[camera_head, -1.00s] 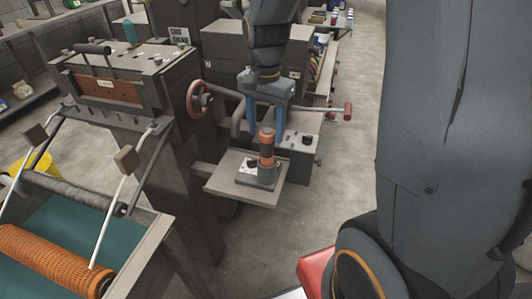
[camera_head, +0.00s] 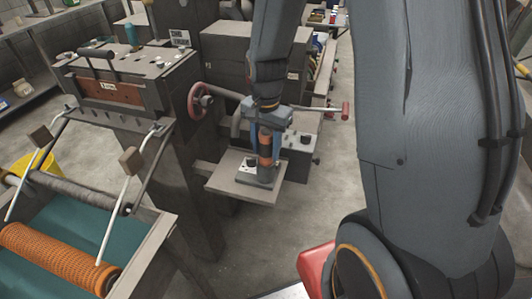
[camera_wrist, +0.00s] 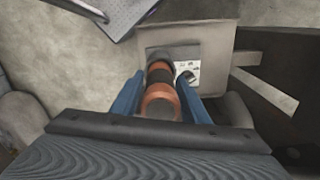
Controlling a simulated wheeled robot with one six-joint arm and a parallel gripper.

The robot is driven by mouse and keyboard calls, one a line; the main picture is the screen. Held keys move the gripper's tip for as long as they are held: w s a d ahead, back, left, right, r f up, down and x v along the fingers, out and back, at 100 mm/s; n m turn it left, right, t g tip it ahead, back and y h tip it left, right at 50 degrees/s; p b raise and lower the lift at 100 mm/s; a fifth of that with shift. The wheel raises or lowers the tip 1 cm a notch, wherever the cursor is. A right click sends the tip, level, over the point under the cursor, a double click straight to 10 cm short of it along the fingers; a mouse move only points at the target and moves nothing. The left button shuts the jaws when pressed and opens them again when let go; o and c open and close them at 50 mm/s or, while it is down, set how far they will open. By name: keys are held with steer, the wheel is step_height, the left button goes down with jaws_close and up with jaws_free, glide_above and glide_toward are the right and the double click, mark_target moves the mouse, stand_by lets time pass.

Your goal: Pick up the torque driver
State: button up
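The torque driver (camera_head: 265,160), orange and dark grey, stands upright in a grey holder (camera_head: 252,180) on a small light shelf (camera_head: 228,183). My gripper (camera_head: 266,150) points down over it, with its blue fingers on either side of the driver's upper part. In the wrist view the driver (camera_wrist: 160,88) lies between the two blue fingers (camera_wrist: 160,98). Gaps seem to show beside the driver there, so the fingers look open around it. The driver's top is partly hidden by my gripper in the head view.
A red handwheel (camera_head: 201,101) and a lever with a red knob (camera_head: 345,110) are close to the shelf. A grey box with a black knob (camera_head: 304,141) stands behind right. A roller machine (camera_head: 60,255) is at lower left. Floor right of the shelf is clear.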

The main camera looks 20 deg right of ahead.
steer(key=c, duration=0.8)
steer(key=shift+r, duration=0.15)
